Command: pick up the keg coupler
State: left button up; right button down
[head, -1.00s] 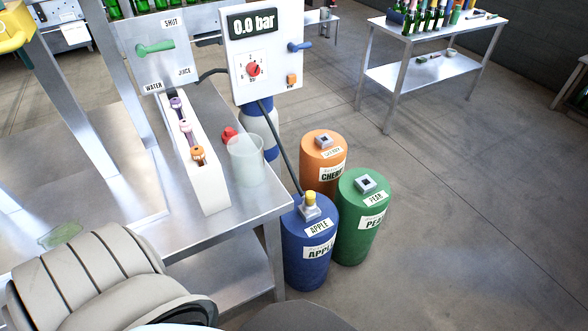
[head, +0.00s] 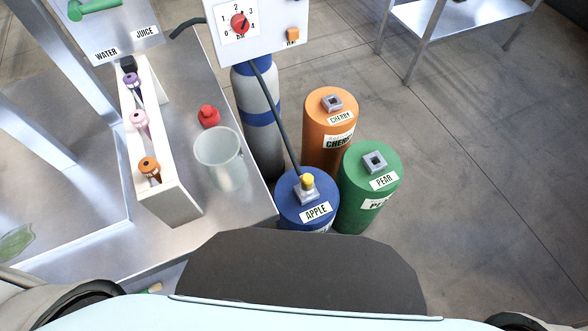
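The keg coupler (head: 307,184) has a yellow top and a grey body. It sits on top of the blue APPLE keg (head: 290,211), and a dark hose runs from it up toward the white panel. The orange CHERRY keg (head: 318,150) and the green PEAR keg (head: 372,199) stand beside it, each with a bare square grey fitting on top. Neither of my grippers is in view.
A steel table (head: 90,236) on the left carries a white rack (head: 168,203) of several coloured-top tools, a red object (head: 208,117) and a clear beaker (head: 221,160). A gas cylinder (head: 265,155) stands behind the blue keg. Floor on the right is clear.

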aim_at(306, 186)
jog(key=k, duration=1.3)
jog(key=u, duration=0.65)
jog(key=i, duration=0.7)
jog(key=u, duration=0.4)
